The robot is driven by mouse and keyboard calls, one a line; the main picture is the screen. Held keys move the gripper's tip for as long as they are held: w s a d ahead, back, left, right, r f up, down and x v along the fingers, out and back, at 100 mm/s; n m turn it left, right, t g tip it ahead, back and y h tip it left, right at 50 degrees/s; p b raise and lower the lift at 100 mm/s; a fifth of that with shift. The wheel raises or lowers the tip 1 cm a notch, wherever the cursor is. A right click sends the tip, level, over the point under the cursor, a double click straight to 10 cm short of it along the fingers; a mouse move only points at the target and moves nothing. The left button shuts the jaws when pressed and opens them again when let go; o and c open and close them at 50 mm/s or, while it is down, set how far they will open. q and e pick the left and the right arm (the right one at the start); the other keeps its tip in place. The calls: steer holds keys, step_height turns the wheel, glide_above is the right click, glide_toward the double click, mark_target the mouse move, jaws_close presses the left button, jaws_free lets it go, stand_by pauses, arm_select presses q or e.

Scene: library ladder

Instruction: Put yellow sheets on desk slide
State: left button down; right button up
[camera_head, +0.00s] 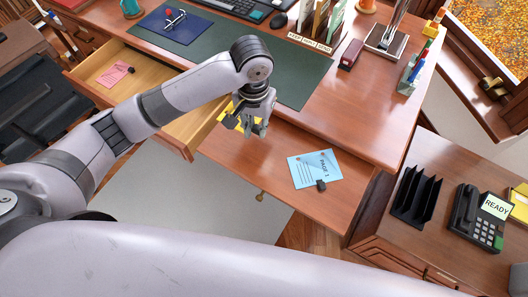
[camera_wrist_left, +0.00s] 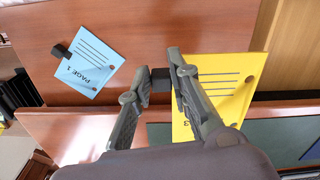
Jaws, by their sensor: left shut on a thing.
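My left gripper (camera_head: 258,129) is over the left back part of the desk slide (camera_head: 238,153), close to the desk's front edge. It is shut on the small black clip (camera_wrist_left: 159,107) of the yellow sheet (camera_wrist_left: 232,90). In the head view the yellow sheet (camera_head: 229,115) is partly hidden behind the gripper. I cannot tell whether it touches the slide. A blue sheet marked PAGE 1 (camera_head: 313,166), with a black clip, lies on the slide to the right. My right gripper is not in view.
An open drawer (camera_head: 183,140) left of the slide holds a pink sheet (camera_head: 112,74). The desk top (camera_head: 330,120) behind holds a green mat, file holders and a stapler. A side cabinet at right bears a black rack (camera_head: 416,196) and a phone (camera_head: 478,218).

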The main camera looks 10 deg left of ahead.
arm_select(q)
glide_above(258, 161)
step_height(258, 161, down, 9)
steer(key=shift+f, duration=0.35)
step_height(258, 161, down, 4)
steer(key=shift+f, duration=0.25)
steer(key=c, duration=1.6)
jaws_free()
steer(key=shift+o, duration=0.7)
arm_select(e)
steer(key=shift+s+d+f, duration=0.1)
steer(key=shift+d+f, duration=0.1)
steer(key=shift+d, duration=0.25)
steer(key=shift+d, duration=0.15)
arm_select(q)
step_height(258, 161, up, 12)
steer(key=shift+r, duration=0.25)
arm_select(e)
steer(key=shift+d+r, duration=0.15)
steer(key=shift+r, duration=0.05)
arm_select(q)
steer(key=shift+d, duration=0.1)
